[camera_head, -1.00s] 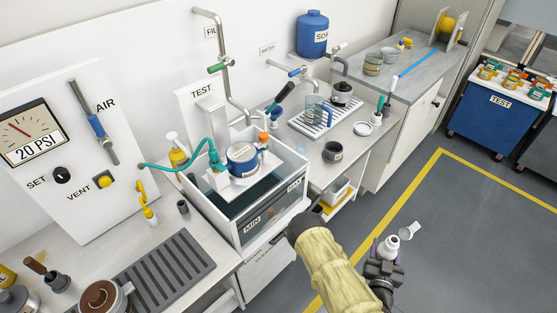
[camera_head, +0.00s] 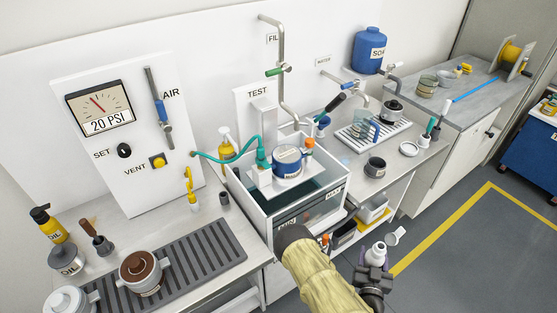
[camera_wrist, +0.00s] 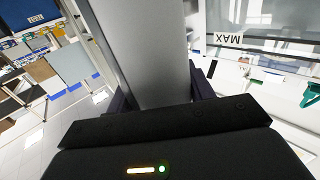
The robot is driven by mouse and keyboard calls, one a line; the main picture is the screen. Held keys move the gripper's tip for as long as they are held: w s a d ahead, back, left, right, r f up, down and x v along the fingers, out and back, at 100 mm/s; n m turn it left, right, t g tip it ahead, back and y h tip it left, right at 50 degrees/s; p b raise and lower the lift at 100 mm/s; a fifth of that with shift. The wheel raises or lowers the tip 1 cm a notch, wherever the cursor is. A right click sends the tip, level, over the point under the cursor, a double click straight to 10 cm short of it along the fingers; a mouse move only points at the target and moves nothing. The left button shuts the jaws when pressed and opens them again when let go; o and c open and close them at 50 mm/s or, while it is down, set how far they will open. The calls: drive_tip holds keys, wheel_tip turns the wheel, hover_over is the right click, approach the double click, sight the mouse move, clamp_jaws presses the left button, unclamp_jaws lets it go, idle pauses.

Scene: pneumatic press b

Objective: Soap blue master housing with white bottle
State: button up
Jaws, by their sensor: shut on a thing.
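The blue master housing (camera_head: 288,162) sits on a white platform in the clear-walled water tank (camera_head: 328,207). A teal hose runs to a fitting beside it on the platform. My gripper (camera_head: 374,272) is at the lower right, in front of the bench and to the right of the tank. It is shut on the white bottle (camera_head: 377,252), which stands roughly upright with its flip cap open. In the wrist view the bottle (camera_wrist: 140,50) is a pale band between the fingers, and its top is out of frame. The bottle is well apart from the housing.
The air panel (camera_head: 115,125) with a 20 PSI gauge stands at left. A grey drain mat (camera_head: 205,255) with a brown-topped pot (camera_head: 142,272) is at front left. A dark cup (camera_head: 375,167) and drip rack (camera_head: 365,142) are right of the tank.

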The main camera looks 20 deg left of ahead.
drive_tip(key=w+a+r+n+g+y+p, duration=0.1)
drive_tip(key=a+r+n+g+y+p, duration=0.2)
drive_tip(key=a, duration=0.6)
drive_tip(key=w+a+r+g+y+p, duration=0.1)
drive_tip(key=a+y+p, duration=0.3)
drive_tip(key=a, duration=0.5)
drive_tip(key=s+a+r+n+g+y+p, duration=0.2)
drive_tip(key=a+r+n+g+y, duration=0.1)
drive_tip(key=a+r+g, duration=0.2)
drive_tip(key=s+a+r+n+g+y+p, duration=0.2)
drive_tip(key=a+r+n+g+y, duration=0.2)
drive_tip(key=a+r, duration=0.5)
wheel_tip(320, 180, up, 4)
drive_tip(key=shift+a+r+g+p, duration=0.15)
drive_tip(key=shift+g+p, duration=0.2)
drive_tip(key=shift+g, duration=0.25)
